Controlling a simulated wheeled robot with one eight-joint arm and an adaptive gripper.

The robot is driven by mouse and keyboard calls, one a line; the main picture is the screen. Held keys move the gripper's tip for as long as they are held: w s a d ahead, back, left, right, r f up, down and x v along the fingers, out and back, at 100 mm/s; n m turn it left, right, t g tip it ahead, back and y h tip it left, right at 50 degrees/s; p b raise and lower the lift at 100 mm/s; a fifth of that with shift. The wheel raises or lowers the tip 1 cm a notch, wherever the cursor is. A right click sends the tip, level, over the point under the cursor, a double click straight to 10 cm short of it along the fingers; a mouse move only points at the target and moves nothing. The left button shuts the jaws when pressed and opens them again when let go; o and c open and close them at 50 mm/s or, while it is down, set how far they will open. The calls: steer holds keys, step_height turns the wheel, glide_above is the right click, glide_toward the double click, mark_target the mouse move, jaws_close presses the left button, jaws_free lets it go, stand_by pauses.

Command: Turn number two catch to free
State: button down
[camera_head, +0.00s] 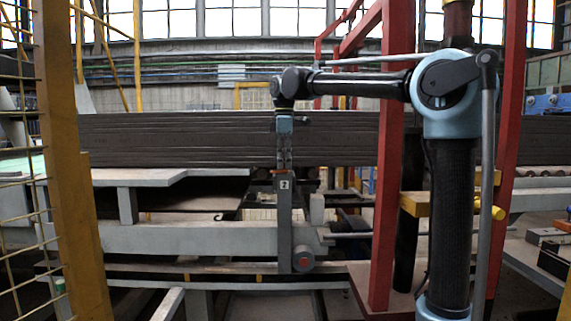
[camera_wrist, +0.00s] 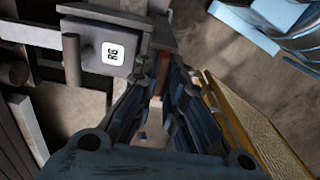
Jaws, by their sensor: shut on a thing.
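A grey upright post (camera_head: 284,215) with a white label reading 2 stands in the middle of the head view. My gripper (camera_head: 284,168) points down at the top of this post, where a small orange-brown piece shows. In the wrist view, my gripper's fingers (camera_wrist: 162,85) are closed on a narrow brown catch (camera_wrist: 163,68), beside a grey block with a white label (camera_wrist: 113,53). The label's mark is turned sideways and hard to read. The fingers hide much of the catch, so I cannot tell its exact turn.
A long stack of dark boards (camera_head: 180,138) runs behind the post. Red frame uprights (camera_head: 390,180) stand close to my arm at right. A yellow post (camera_head: 70,160) with wire mesh stands at left. A grey bench frame (camera_head: 180,239) lies left of the post.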

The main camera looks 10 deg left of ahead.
steer(key=shift+w, duration=0.2)
steer(key=c, duration=1.7)
jaws_free()
steer(key=shift+d, duration=0.1)
steer(key=shift+s, duration=0.1)
steer(key=shift+r, duration=0.2)
step_height(320, 180, up, 12)
steer(key=shift+f, duration=0.25)
